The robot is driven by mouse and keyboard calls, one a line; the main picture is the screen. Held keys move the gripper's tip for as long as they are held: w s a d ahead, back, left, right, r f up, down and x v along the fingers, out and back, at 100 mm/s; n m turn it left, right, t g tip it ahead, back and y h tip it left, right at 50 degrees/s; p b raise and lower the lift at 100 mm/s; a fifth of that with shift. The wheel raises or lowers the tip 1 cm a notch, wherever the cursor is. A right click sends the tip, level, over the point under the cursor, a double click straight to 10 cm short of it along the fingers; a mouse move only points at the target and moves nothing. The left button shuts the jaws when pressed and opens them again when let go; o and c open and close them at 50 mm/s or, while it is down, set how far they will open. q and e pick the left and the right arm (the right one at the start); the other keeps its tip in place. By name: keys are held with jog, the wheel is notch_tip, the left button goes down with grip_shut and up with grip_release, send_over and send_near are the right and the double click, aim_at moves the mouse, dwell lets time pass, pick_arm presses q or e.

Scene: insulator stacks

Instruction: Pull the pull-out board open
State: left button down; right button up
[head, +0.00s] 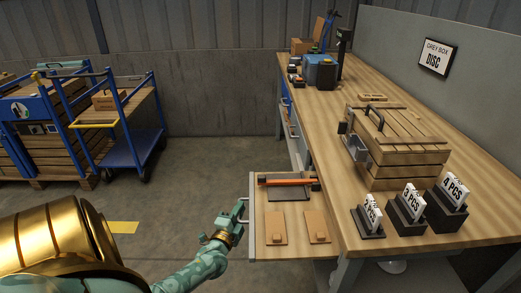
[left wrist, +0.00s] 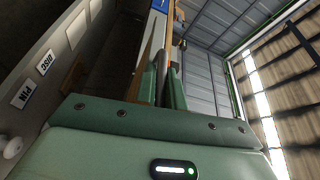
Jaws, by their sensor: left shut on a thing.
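The pull-out board (head: 292,245) juts out from the left side of the wooden workbench, at bench height. It has a pale metal edge and a bar handle (head: 245,204) on its left side. My left gripper (head: 239,211) is at this handle and shut on it, its arm reaching in from the lower left. My right gripper is in neither view.
On the board lie an orange-handled tool (head: 290,181), a dark plate and two tan pieces (head: 276,228). The workbench (head: 365,118) carries a wooden crate (head: 400,150), several number signs and, farther back, a blue box (head: 320,73).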

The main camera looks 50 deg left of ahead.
pick_arm(q)
jog(key=s+a, duration=0.4)
jog(key=s, duration=0.1)
jog(key=shift+s+a+f, duration=0.15)
jog(key=shift+s+a, duration=0.1)
jog(key=c, duration=1.6)
grip_release()
jog(key=shift+o, duration=0.6)
jog(key=shift+p, duration=0.3)
jog(key=p+v, duration=0.3)
jog(key=v, duration=1.3)
